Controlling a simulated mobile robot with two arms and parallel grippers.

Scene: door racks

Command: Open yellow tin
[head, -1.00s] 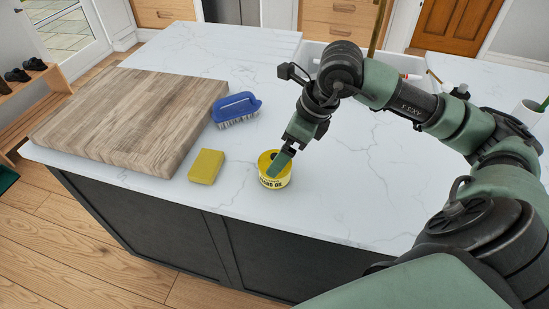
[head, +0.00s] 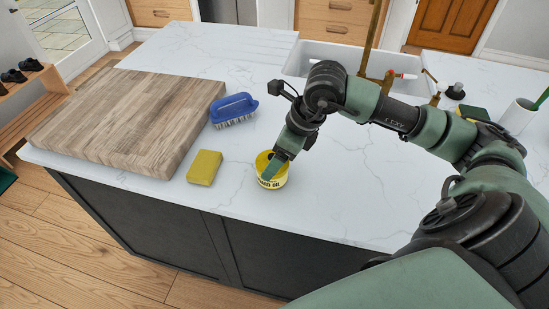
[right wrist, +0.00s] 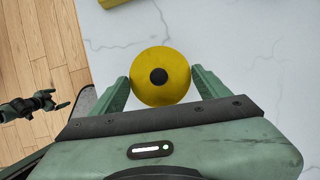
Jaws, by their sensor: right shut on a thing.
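The yellow tin (head: 272,180) stands upright on the white marble counter near its front edge, with dark lettering on its side. In the right wrist view its round yellow top (right wrist: 160,76) has a black knob at the centre. My right gripper (head: 270,170) comes down over the tin from the upper right. In the right wrist view its two green fingers (right wrist: 160,88) are at opposite sides of the yellow top, shut on it. What seems to be my left gripper (right wrist: 52,102) shows small and dark at the left of that view, its jaws unclear.
A yellow sponge (head: 204,167) lies to the left of the tin. A blue brush (head: 233,107) and a thick wooden board (head: 125,115) are farther back and left. A sink (head: 340,62) is at the back right.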

